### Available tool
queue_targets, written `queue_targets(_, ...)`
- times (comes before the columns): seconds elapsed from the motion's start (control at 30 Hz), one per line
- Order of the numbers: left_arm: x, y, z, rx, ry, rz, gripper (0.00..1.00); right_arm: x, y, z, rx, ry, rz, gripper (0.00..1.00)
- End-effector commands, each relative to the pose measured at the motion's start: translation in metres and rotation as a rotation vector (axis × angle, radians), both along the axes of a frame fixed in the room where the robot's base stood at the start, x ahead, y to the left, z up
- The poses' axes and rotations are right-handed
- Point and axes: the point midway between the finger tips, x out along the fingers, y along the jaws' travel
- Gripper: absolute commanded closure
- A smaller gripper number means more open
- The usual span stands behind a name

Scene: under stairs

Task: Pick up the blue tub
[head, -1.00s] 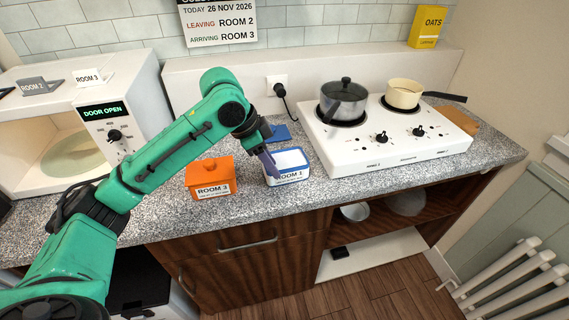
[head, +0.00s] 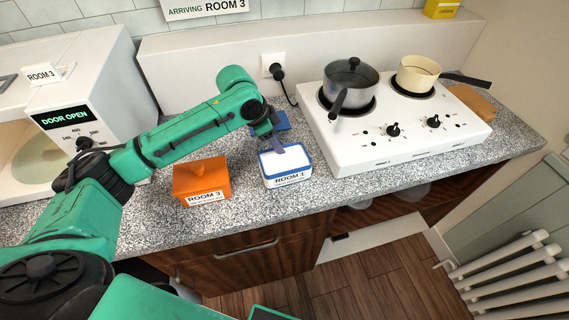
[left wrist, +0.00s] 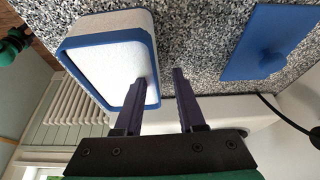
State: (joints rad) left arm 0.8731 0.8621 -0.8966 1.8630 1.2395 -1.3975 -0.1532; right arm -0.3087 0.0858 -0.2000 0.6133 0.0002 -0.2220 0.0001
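The blue tub (head: 287,180) is a white-fronted tub with a blue rim and a ROOM 1 label, upright on the speckled counter. It also shows in the left wrist view (left wrist: 98,72). My left gripper (head: 285,149) is at its back edge. In the left wrist view my left gripper's fingers (left wrist: 164,74) are apart; one overlaps the tub's opening and the other is outside, with the rim seeming to lie between them. Contact cannot be told. My right gripper is not in view.
A blue lid (head: 283,120) lies behind the tub, and an orange ROOM 3 tub (head: 202,180) stands to the left. A white hob (head: 390,135) with two pans is on the right. A microwave (head: 95,90) stands far left. The counter in front is narrow.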

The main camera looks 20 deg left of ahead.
Motion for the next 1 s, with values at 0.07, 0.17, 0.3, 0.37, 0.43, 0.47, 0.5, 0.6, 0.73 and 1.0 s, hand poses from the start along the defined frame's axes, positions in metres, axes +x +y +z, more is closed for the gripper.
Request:
queue_targets(0.07,0.002,-0.008,-0.010,0.000,0.005,-0.002,0.61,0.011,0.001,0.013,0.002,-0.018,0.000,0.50)
queue_targets(0.17,0.006,-0.013,-0.028,0.000,0.002,-0.001,0.61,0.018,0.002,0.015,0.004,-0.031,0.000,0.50)
queue_targets(0.3,0.008,-0.014,-0.035,0.002,-0.001,-0.001,0.61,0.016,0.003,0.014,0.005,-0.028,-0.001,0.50)
queue_targets(0.37,0.007,-0.014,-0.035,0.002,-0.001,-0.001,0.61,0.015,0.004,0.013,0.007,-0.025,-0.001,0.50)
queue_targets(0.43,0.007,-0.014,-0.035,0.002,-0.001,-0.001,0.61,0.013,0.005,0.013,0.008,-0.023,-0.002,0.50)
queue_targets(0.47,0.007,-0.014,-0.035,0.002,-0.001,-0.001,0.61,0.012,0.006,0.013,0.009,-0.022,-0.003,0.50)
queue_targets(0.5,0.007,-0.014,-0.035,0.001,0.000,-0.001,0.61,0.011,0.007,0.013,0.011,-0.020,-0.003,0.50)
queue_targets(0.6,0.007,-0.014,-0.035,0.001,0.000,-0.001,0.61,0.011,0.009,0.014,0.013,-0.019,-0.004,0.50)
queue_targets(0.73,0.007,-0.014,-0.036,0.001,0.000,-0.001,1.00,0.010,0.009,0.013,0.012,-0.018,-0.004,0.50)
queue_targets(1.0,0.007,-0.014,-0.035,0.001,0.000,-0.001,1.00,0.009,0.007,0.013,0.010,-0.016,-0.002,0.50)
